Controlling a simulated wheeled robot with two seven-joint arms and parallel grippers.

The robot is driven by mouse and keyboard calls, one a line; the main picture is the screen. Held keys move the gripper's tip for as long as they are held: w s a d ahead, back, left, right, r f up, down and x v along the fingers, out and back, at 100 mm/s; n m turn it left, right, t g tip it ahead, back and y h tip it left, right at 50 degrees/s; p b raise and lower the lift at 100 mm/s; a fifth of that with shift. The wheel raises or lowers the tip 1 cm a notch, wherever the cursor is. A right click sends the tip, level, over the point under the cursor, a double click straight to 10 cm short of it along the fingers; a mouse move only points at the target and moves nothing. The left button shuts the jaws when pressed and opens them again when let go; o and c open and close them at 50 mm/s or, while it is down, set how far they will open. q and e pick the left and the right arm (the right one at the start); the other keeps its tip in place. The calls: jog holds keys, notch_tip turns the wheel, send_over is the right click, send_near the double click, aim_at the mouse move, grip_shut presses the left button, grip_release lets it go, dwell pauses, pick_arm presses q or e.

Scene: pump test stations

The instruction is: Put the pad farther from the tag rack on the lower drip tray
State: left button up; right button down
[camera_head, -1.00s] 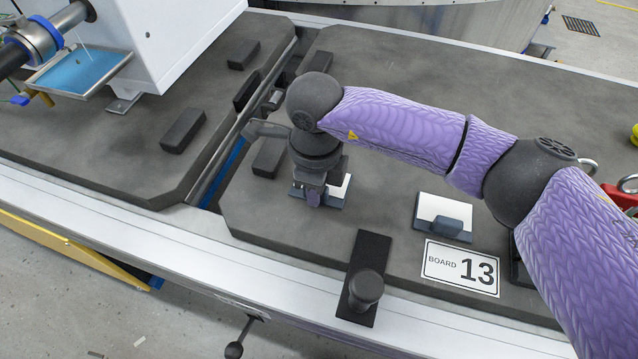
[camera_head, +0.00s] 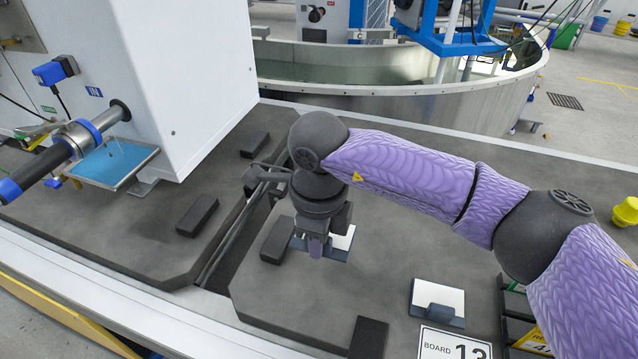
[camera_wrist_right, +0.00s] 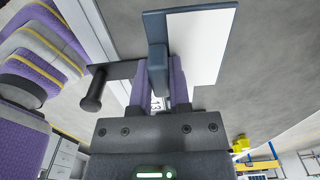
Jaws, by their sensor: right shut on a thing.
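My right gripper (camera_head: 318,246) is shut on the upright blue-grey grip of a pad (camera_head: 342,238), which has a white face and a blue-grey base. In the right wrist view this pad (camera_wrist_right: 205,45) reaches out beyond the fingers (camera_wrist_right: 160,85). In the head view the gripper hides part of it. A second, similar pad (camera_head: 450,297) lies on the grey board to the right. A drip tray (camera_head: 112,164) with a blue inside hangs under the pipe at left. A stand with coloured cards (camera_head: 525,325), perhaps the tag rack, is partly cut off at right. My left gripper is out of view.
Black blocks (camera_head: 198,216) lie on both grey boards, one (camera_head: 277,240) just left of the held pad. A gap with dark fittings (camera_head: 262,178) separates the boards. The white cabinet (camera_head: 190,90) stands behind the tray. A Board 13 label (camera_head: 452,345) is at front.

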notch_tip(320, 180, up, 7)
jog(key=p, duration=0.4)
jog(key=shift+r, duration=0.2)
jog(key=shift+d+f+n, duration=0.25)
jog(key=shift+d+n, duration=0.05)
jog(key=shift+n, duration=0.1)
jog(key=s+d+f+n+b, duration=0.15)
jog(key=s+d+n, duration=0.25)
jog(key=d+n, duration=0.5)
jog(key=s+d+f+n+b, duration=0.1)
jog(key=s+d+n+b, duration=0.3)
jog(key=n, duration=0.8)
pick_arm(q)
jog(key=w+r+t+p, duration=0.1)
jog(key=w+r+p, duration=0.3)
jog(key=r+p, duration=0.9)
jog(key=p, duration=0.2)
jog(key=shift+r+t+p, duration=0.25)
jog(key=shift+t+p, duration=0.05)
jog(key=shift+p, duration=0.05)
pick_arm(e)
notch_tip(320, 180, up, 12)
jog(key=s, duration=0.1)
jog(key=shift+d+r, duration=0.15)
jog(key=shift+s, duration=0.1)
